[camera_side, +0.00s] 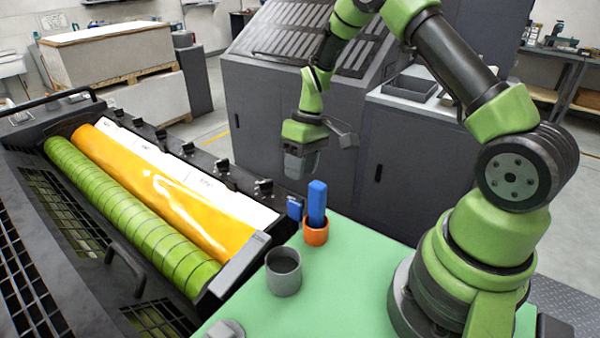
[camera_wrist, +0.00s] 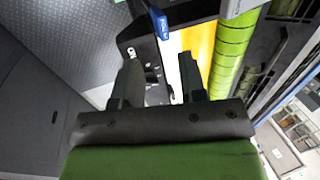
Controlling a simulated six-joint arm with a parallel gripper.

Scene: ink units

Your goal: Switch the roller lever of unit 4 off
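The ink unit (camera_side: 240,262) lies at left in the side view, with a green roller (camera_side: 130,215) and a yellow ink roller (camera_side: 160,190). A small blue part (camera_side: 294,208) stands at its near right end; a blue part with white writing (camera_wrist: 160,22) shows at the top of the wrist view. I cannot tell whether either is the roller lever, and I read no unit number. My gripper (camera_side: 301,168) hangs above and behind the blue part, apart from it. In the wrist view my gripper (camera_wrist: 158,78) has its fingers spread, with nothing held between them.
An orange cup (camera_side: 316,235) with a blue-handled item (camera_side: 317,198) and a grey cup (camera_side: 284,278) stand on the green table top (camera_side: 345,285). Several black knobs (camera_side: 223,166) line the unit's far edge. A dark cabinet (camera_side: 270,120) stands behind my gripper.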

